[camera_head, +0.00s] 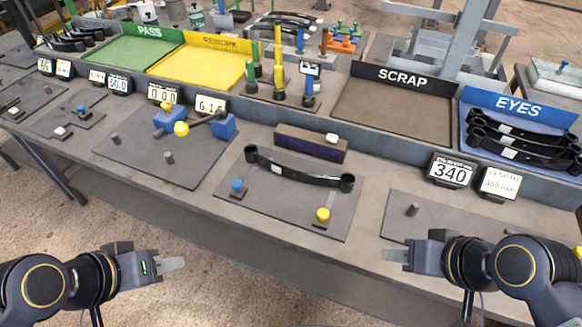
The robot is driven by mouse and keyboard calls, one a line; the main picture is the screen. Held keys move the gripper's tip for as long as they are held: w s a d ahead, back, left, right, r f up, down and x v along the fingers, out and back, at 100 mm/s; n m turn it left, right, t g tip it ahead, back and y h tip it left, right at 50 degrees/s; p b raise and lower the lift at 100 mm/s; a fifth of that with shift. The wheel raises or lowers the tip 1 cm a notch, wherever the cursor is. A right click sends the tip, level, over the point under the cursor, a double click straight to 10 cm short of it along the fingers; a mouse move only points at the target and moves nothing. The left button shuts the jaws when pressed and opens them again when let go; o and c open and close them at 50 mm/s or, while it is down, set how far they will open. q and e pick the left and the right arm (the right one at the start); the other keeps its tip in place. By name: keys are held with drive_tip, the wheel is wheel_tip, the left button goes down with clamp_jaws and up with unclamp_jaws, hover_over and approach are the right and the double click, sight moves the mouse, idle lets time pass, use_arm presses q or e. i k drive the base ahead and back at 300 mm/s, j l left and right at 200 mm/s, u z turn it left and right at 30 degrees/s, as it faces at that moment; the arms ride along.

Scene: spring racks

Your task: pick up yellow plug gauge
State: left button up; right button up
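A tall yellow plug gauge (279,72) stands upright on a small dark base at the back of the bench, between the yellow REWORK tray and the SCRAP tray. A green gauge (257,60) stands to its left, and a blue-handled gauge (308,88) to its right. My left gripper (172,265) is at the lower left, in front of the bench and far from the gauge. My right gripper (394,255) is at the lower right, near the bench's front edge. Nothing shows in either gripper. The finger gaps are not clear.
A black spring (300,175) lies on a grey plate with yellow and blue knobs, between me and the gauges. A dark box (311,143) stands behind it. The REWORK tray (200,62), SCRAP tray (390,110) and blue EYES tray (466,130) line the back.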

sight(279, 89)
drive_tip(key=i+j, duration=0.2)
drive_tip(key=j, duration=0.2)
drive_tip(key=i+j, duration=0.25)
drive_tip(key=j, duration=0.15)
drive_tip(key=i+j+u, duration=0.1)
drive_tip(key=j, duration=0.3)
drive_tip(key=i+j, duration=0.55)
drive_tip(key=j, duration=0.2)
